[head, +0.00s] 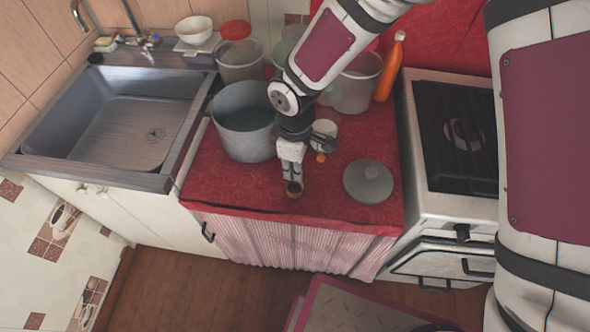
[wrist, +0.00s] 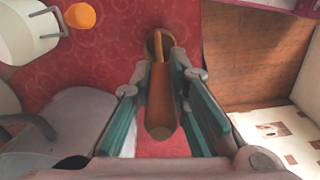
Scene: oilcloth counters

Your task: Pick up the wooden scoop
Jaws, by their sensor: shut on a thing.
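The wooden scoop (wrist: 159,100) is brown, with its thick handle pointing toward the camera and its rounded bowl at the far end in the wrist view. My gripper (wrist: 165,82) has its two teal-padded fingers on either side of the handle and is shut on it. In the head view my gripper (head: 292,181) points down near the front edge of the red counter, with the scoop (head: 294,190) small and dark at its tips. Most of the scoop is hidden there by the fingers. I cannot tell whether the scoop touches the counter.
The red oilcloth counter (head: 230,187) holds a large grey pot (head: 243,118), a grey lid (head: 368,182), a white mug (head: 324,133), a small orange item (head: 320,157), clear containers (head: 358,82) and an orange bottle (head: 390,68). A sink (head: 120,120) is left, a stove (head: 455,140) right.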

